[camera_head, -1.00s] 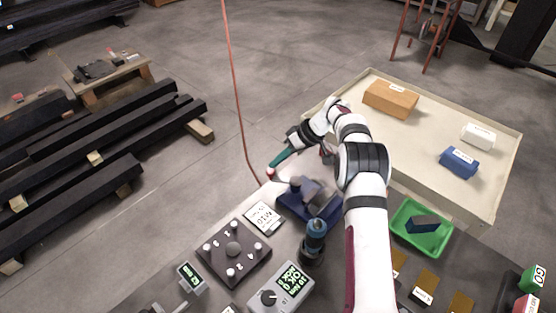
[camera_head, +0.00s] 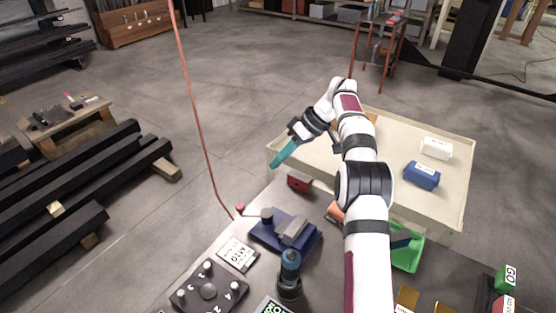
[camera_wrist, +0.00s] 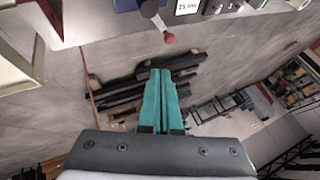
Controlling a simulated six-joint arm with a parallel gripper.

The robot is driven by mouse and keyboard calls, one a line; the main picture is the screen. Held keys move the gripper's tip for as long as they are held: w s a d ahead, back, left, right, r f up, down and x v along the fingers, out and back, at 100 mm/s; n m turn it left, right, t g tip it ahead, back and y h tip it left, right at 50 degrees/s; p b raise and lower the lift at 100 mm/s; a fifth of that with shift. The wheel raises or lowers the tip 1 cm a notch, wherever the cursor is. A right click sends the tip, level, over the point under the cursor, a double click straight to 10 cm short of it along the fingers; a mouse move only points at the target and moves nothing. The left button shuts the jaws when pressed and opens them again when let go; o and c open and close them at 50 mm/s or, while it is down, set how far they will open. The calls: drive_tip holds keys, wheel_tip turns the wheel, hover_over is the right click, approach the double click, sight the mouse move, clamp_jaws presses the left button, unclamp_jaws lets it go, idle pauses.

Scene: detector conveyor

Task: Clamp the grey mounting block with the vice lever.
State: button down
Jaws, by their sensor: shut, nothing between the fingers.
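The blue vice (camera_head: 268,238) stands on the table left of my arm. A grey block (camera_head: 295,229) lies in it; whether its jaws press on the block I cannot tell. The vice lever ends in a red knob (camera_head: 240,208) that points to the left, away from the vice. The lever knob also shows at the top of the wrist view (camera_wrist: 169,38). My gripper (camera_head: 276,163) has its teal fingers together and empty. It is in the air beyond the vice, apart from the lever. The fingers (camera_wrist: 160,72) also show shut in the wrist view.
A dark blue cylindrical tool (camera_head: 289,272) stands close in front of the vice. A small white sign (camera_head: 238,254) lies to its left. A red block (camera_head: 299,183) is behind the vice. A green tray (camera_head: 408,262) and a large cream bin (camera_head: 455,190) are at right.

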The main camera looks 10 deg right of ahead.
drive_tip(key=w+a+f+m+t+h, duration=0.1)
drive_tip(key=a+m+t+h, duration=0.15)
drive_tip(key=a, duration=0.35)
drive_tip(key=a+f+m+t+h, duration=0.1)
drive_tip(key=a+f+m+h, duration=0.1)
drive_tip(key=a+m+h, duration=0.3)
drive_tip(key=w+a+f+n, duration=0.2)
drive_tip(key=w+f, duration=0.1)
drive_tip(key=f, duration=0.6)
drive_tip(key=s, duration=0.2)
drive_tip(key=s+d+y, duration=0.1)
drive_tip(key=shift+s+d+g, duration=0.1)
drive_tip(key=shift+s+g, duration=0.15)
drive_tip(key=shift+s, duration=0.1)
drive_tip(key=shift+s, duration=0.1)
